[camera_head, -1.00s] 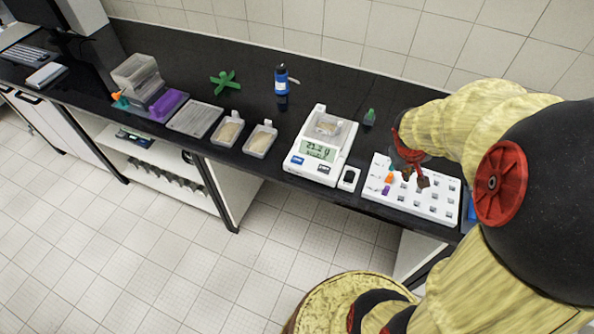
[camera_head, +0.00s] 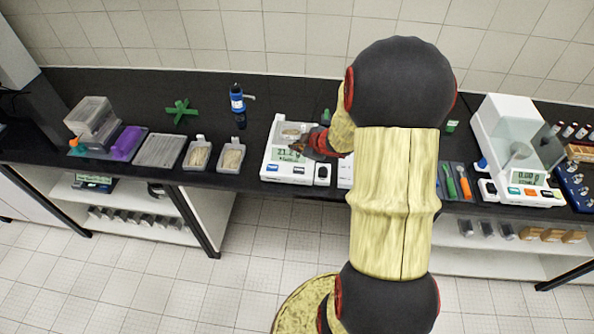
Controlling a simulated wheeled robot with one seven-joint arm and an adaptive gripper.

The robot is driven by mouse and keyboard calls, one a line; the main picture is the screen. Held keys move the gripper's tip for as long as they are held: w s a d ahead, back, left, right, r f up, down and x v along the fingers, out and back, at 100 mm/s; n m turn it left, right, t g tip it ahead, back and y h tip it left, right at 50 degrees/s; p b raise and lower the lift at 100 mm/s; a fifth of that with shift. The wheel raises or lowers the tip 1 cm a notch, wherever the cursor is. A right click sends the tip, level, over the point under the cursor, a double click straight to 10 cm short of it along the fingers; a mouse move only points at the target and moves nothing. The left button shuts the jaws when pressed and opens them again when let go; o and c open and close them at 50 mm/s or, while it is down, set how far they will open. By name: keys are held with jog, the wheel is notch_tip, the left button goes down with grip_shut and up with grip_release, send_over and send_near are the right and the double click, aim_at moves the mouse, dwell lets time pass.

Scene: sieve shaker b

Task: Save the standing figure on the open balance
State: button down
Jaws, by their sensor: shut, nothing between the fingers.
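The open balance (camera_head: 270,171) is a white scale on the black bench, left of my arm. Its display (camera_head: 289,155) shows digits that look like 21.2, partly covered. Two buttons, one blue and one dark, sit on its front edge. A clear tray (camera_head: 290,131) with a little pale material rests on its pan. My gripper (camera_head: 297,149) is shut and empty, pointing left over the right part of the balance by the display. I cannot tell whether the fingertips touch it.
A small white device with a dark top (camera_head: 322,173) stands right of the balance. An enclosed balance (camera_head: 522,150) stands at right. My arm hides most of the white rack (camera_head: 345,173).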

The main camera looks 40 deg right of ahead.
jog(key=shift+f, duration=0.1)
jog(key=b, duration=0.8)
send_over(298, 171)
notch_tip(298, 171, down, 8)
jog(key=shift+a+r, duration=0.1)
jog(key=shift+f+b, duration=0.4)
jog(key=shift+f, duration=0.15)
dwell(0.9)
jog(key=shift+f, duration=0.3)
jog(key=shift+f+b, duration=0.45)
dwell(0.7)
jog(key=shift+r, duration=0.1)
jog(key=shift+r+p, duration=0.8)
jog(key=shift+p, duration=0.25)
